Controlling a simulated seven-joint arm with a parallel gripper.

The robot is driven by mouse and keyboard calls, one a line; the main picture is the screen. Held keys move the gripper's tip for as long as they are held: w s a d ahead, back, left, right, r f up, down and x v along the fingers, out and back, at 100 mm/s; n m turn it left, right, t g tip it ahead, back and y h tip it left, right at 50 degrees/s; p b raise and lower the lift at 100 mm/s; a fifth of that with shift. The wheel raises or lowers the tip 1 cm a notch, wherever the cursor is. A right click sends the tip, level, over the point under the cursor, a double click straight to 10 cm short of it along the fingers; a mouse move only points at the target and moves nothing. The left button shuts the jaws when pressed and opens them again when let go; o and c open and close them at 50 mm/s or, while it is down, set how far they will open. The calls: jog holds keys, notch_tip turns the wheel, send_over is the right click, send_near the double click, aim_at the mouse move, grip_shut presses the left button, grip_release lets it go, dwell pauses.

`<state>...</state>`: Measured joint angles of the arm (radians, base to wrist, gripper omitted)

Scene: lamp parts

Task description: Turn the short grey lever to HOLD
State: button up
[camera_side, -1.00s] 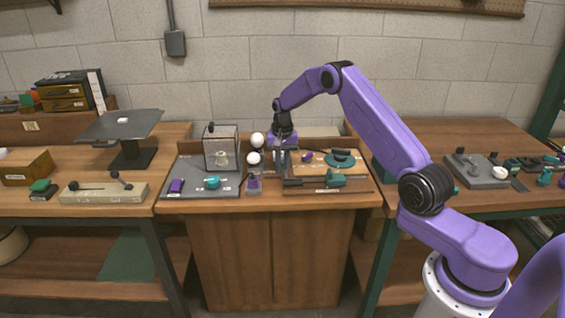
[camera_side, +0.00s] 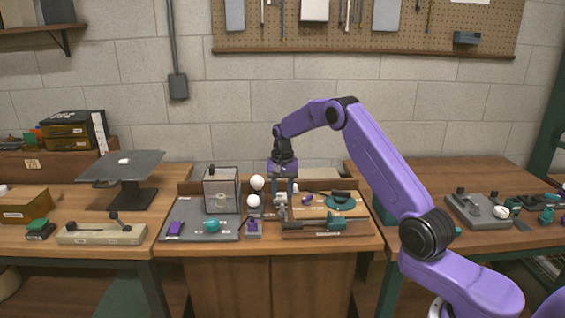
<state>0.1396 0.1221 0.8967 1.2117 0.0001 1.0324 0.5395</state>
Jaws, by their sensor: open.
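My gripper (camera_side: 284,190) points down over the middle bench, above the left end of the wooden board (camera_side: 350,214), with its fingers apart. Small grey parts (camera_side: 281,207) show just below the fingertips. I cannot tell whether one of them is the short grey lever, nor which way a lever points. No HOLD label is readable at this size. I see nothing held between the fingers.
Left of my gripper are two white balls (camera_side: 254,201), a clear box (camera_side: 221,190) and a grey mat (camera_side: 190,233) with purple and teal parts. A teal part (camera_side: 340,197) sits right. A beige block (camera_side: 101,234) with black knobs stands on the left bench.

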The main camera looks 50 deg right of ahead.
aim_at(282, 208)
notch_tip(282, 208, up, 12)
dwell(0.4)
jog(key=shift+r, duration=0.1)
jog(key=s+a+r+n, duration=0.1)
jog(key=s+a+n, duration=0.4)
jog(key=s+a, duration=0.45)
jog(key=s+a+r+n, duration=0.2)
jog(key=s+a+n, duration=0.35)
jog(key=a, duration=0.65)
jog(key=s+f+n, duration=0.1)
jog(key=s+n, duration=0.2)
jog(key=s, duration=0.6)
jog(key=s+d+f+n, duration=0.1)
jog(key=s+n, duration=0.3)
jog(key=s, duration=0.6)
jog(key=s+f+n, duration=0.3)
jog(key=s+n, duration=0.1)
jog(key=s, duration=0.6)
jog(key=shift+d, duration=0.35)
